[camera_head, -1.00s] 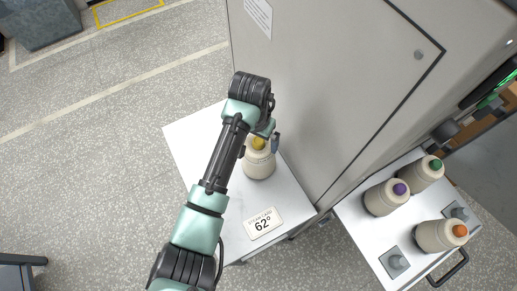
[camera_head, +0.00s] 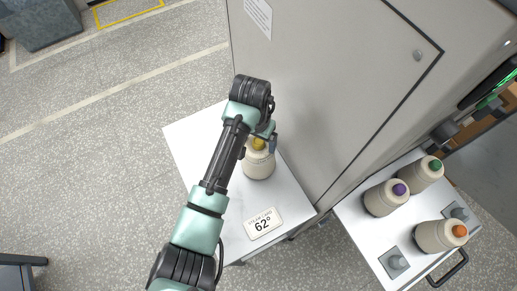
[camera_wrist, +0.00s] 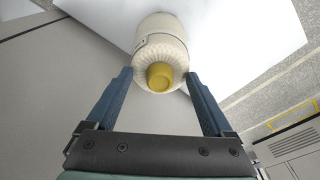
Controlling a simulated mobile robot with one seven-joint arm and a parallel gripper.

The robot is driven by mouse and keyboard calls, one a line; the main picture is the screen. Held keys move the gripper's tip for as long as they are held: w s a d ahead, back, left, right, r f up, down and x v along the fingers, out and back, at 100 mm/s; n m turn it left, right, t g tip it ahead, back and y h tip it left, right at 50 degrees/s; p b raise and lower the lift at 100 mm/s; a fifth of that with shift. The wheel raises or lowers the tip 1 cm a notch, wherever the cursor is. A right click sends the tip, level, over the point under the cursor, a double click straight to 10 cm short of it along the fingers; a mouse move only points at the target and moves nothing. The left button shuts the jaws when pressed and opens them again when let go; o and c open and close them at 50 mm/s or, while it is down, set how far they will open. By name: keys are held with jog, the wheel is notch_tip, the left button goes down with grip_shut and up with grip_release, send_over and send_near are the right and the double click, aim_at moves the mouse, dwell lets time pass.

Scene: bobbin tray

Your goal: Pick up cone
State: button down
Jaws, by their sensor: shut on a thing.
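A cream cone (camera_head: 259,166) with a yellow top stands on the white table (camera_head: 190,147) in the head view. It also shows in the wrist view (camera_wrist: 160,38), with its yellow tip (camera_wrist: 160,76) facing the camera. My gripper (camera_wrist: 158,75) has one blue finger on each side of the cone's upper end and is shut on it. In the head view my arm hides part of the gripper and the cone's left side. The cone looks upright, and I cannot tell whether its base touches the table.
A grey cabinet (camera_head: 330,80) stands close on the right. A white cart (camera_head: 362,232) at the right holds cones with purple (camera_head: 386,197), green (camera_head: 422,173) and orange (camera_head: 440,236) tops, plus bare grey pegs (camera_head: 398,262).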

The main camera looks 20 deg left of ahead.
jog(key=shift+f, duration=0.1)
notch_tip(320, 180, up, 10)
jog(key=b, duration=0.2)
dwell(0.4)
notch_tip(320, 180, up, 20)
jog(key=p, duration=1.5)
jog(key=shift+f, duration=0.1)
